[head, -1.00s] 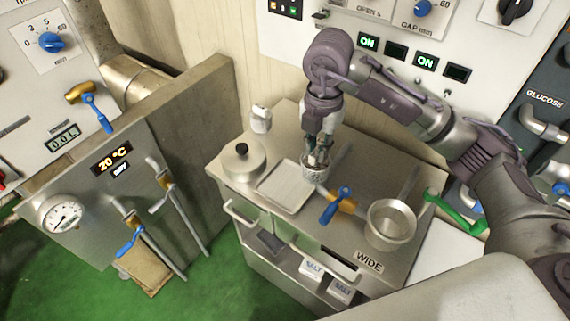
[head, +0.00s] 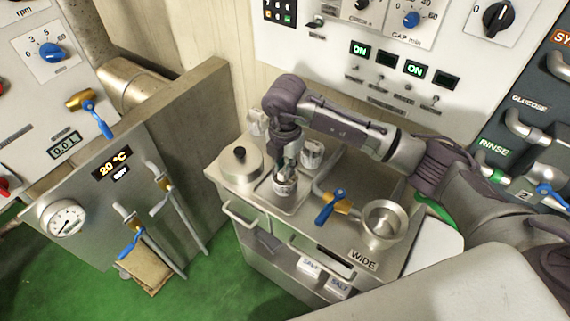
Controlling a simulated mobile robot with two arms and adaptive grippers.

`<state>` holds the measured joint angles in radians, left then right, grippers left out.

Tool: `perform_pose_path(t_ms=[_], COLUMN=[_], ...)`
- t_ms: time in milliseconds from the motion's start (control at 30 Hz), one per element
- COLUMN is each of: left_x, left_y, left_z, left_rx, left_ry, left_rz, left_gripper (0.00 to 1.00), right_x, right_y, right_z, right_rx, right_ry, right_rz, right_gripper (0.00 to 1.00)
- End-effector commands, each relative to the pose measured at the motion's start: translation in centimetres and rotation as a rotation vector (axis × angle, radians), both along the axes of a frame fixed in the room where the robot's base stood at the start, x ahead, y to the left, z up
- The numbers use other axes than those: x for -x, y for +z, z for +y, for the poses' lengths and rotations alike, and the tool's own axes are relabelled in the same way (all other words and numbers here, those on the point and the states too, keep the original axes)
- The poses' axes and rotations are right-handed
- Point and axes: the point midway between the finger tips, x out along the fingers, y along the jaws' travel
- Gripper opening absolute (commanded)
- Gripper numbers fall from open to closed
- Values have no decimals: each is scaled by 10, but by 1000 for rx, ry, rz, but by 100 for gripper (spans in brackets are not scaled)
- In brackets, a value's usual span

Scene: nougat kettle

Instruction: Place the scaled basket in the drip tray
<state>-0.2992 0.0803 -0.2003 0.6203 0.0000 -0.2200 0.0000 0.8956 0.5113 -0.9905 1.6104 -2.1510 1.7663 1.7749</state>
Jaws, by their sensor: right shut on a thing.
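The small metal basket (head: 284,187) is held upright in my right gripper (head: 286,170), whose fingers are shut on it from above. The drip tray (head: 262,196) is the shallow rectangular metal tray on top of the steel cart. The basket is within the tray's outline, and I cannot tell whether its base touches the tray floor. The basket and gripper hide part of the tray's middle and far side. My left gripper is not in view.
A lidded pot (head: 236,172) stands just left of the tray. A light cylindrical container (head: 312,152) is behind and right of the basket. A blue-handled valve (head: 330,207) and a round pan (head: 383,222) are to the right on the cart (head: 300,232).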

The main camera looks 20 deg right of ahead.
Motion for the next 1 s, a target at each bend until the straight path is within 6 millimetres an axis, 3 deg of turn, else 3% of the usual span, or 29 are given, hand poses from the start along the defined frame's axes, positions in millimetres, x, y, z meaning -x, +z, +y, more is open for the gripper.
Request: perform_pose_path(t_ms=[100,133,267,667,767,1000], left_x=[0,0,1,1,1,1], left_y=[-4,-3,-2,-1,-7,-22], left_z=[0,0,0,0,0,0], left_rx=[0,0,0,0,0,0], left_ry=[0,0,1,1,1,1], left_rz=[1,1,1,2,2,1], left_gripper=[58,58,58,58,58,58], right_x=[0,0,0,-1,-2,-1], right_y=[-4,-3,-2,4,17,69], right_z=[0,0,0,0,0,0], right_rx=[-1,-1,0,0,-2,-1], right_ry=[0,0,0,0,0,1], right_rz=[-1,-1,0,-2,-6,-7], right_gripper=[0,21,43,43,43,43])
